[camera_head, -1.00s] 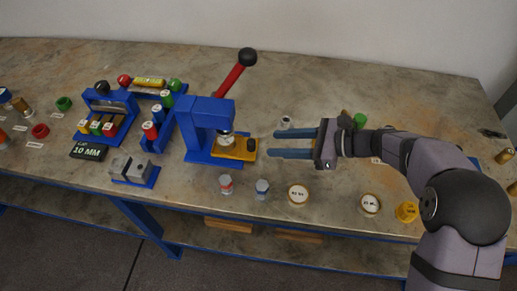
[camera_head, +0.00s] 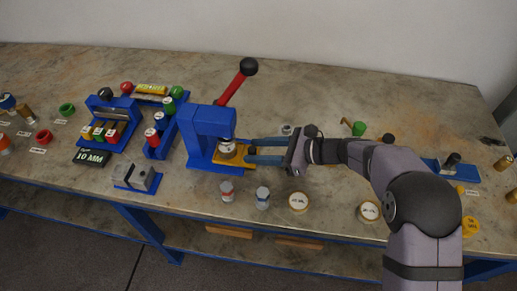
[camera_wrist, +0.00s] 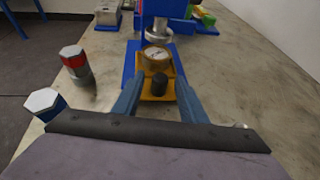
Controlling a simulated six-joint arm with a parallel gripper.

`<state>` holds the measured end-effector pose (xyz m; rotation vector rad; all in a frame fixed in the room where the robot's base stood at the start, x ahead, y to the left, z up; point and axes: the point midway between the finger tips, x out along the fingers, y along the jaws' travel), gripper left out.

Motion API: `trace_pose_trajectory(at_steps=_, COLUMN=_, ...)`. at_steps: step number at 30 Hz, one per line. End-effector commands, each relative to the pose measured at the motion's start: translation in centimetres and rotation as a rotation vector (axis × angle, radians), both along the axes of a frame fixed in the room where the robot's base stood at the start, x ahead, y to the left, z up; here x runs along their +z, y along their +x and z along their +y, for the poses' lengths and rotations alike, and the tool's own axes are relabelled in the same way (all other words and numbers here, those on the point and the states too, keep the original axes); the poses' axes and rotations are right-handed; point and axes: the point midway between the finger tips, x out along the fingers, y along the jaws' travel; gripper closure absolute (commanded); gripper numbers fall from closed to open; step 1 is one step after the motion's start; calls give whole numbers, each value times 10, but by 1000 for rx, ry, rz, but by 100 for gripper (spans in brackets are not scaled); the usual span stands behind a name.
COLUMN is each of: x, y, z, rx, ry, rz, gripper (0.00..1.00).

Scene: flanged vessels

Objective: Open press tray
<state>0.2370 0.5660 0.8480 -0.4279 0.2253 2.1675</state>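The blue press (camera_head: 208,125) stands at the middle of the bench, with a red lever (camera_head: 231,88) tipped by a black ball. Its yellow tray (camera_head: 237,157) is at the base and carries a round vessel with a pale lid (camera_head: 228,150), under the press head. In the wrist view the tray (camera_wrist: 150,97) has a black knob (camera_wrist: 159,83) on its near end, with the vessel (camera_wrist: 155,58) behind it. My gripper (camera_head: 249,150) is open at the tray's right end. In the wrist view its blue fingers (camera_wrist: 159,88) stand either side of the knob, with gaps showing.
A red-banded vessel (camera_head: 227,190) and a grey-blue vessel (camera_head: 262,197) stand in front of the press. A small grey part (camera_head: 287,129) sits behind my gripper. Blue racks (camera_head: 160,135) stand left of the press.

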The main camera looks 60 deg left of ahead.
Motion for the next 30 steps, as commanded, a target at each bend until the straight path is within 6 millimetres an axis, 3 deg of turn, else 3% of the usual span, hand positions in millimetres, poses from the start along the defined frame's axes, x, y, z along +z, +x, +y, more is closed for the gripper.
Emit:
trace_pose_trajectory(at_steps=5, x=0, y=0, z=0, rx=0, ry=0, rz=0, gripper=61)
trace_pose_trajectory(at_steps=10, x=0, y=0, z=0, rx=0, ry=0, rz=0, gripper=97)
trace_pose_trajectory(at_steps=11, x=0, y=0, z=0, rx=0, ry=0, rz=0, gripper=100)
trace_pose_trajectory(at_steps=19, x=0, y=12, z=-11, rx=-1, ry=-1, rz=0, gripper=100)
trace_pose_trajectory(at_steps=30, x=1, y=75, z=-74, rx=-3, ry=-1, rz=-1, gripper=100)
